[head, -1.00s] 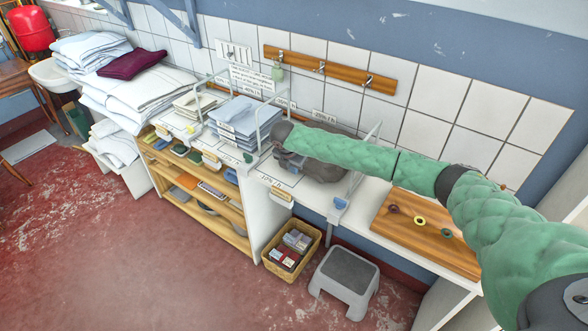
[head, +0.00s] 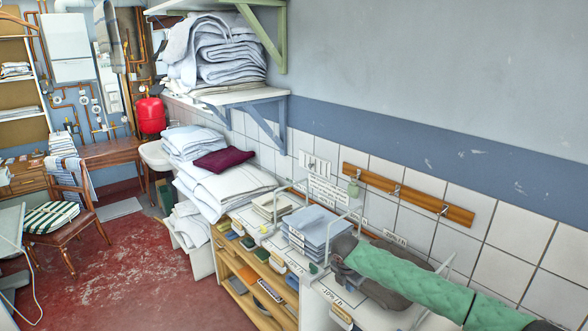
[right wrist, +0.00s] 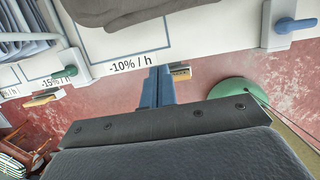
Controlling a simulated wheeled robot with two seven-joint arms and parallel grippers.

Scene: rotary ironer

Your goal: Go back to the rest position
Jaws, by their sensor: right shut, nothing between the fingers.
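My right arm, in a green quilted sleeve, reaches in from the right in the head view. Its dark end with my right gripper (head: 343,249) is over the counter, beside and above a dark grey cloth (head: 378,290); the fingers are hidden there. In the right wrist view the blue fingers (right wrist: 158,87) are closed together with nothing between them, in front of the counter edge by the "-10% / h" label (right wrist: 139,62). The grey cloth (right wrist: 125,10) lies beyond, apart from the fingers. My left gripper is in neither view.
Wire dividers (head: 350,222) stand up from the counter around folded blue cloths (head: 314,228). White linen (head: 232,190) is piled further left. A wooden hook rail (head: 408,193) is on the wall. Red floor (head: 120,265) is open at the left, beside a chair (head: 62,222).

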